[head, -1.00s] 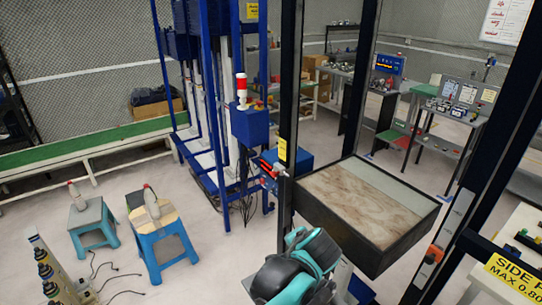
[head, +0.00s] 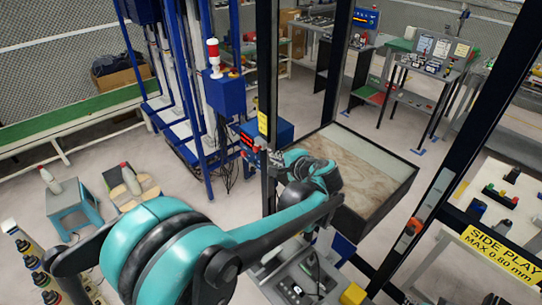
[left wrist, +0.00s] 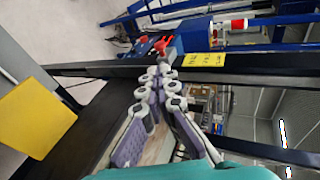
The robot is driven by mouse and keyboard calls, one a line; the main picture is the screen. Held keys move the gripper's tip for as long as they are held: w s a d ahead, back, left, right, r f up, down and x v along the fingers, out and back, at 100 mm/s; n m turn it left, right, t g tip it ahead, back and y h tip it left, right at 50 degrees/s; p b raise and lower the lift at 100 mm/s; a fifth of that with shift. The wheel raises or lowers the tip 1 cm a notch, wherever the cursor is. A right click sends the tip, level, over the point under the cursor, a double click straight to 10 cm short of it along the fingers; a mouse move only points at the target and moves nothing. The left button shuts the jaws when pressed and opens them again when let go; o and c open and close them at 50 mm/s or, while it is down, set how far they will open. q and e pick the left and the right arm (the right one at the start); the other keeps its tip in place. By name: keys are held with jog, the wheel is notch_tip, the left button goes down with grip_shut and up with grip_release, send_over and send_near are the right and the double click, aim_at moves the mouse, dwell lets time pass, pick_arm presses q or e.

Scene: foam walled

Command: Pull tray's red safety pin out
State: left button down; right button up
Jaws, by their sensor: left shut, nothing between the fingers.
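A red pin-like piece (left wrist: 161,45) shows in the left wrist view, beside the dark upright post and just beyond my fingertips. I take it for the tray's safety pin. In the head view I cannot make it out clearly around my gripper. The tray (head: 398,205) is a dark-sided box with a wood-coloured bed, right of the post. My left gripper (head: 276,160) is at the post near the tray's left corner. In the left wrist view its fingers (left wrist: 163,70) are closed together and empty, apart from the red piece. My right gripper is in neither view.
The dark post (head: 268,60) carries a yellow label (left wrist: 204,60). A blue box (head: 265,131) stands behind it. A second slanted post (head: 455,150) with an orange switch is on the right. A grey panel (head: 300,275) lies below my arm.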

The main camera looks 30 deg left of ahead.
aim_at(257, 150)
pick_arm(q)
jog(key=b+x, duration=0.1)
jog(key=x, duration=1.1)
jog(key=shift+a+b, duration=0.2)
jog(key=shift+b, duration=0.1)
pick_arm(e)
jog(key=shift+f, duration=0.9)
pick_arm(q)
jog(key=a, duration=0.1)
jog(key=w+a, duration=0.1)
jog(key=a, duration=0.1)
jog(key=shift+w+a, duration=0.25)
jog(key=shift+a, duration=0.15)
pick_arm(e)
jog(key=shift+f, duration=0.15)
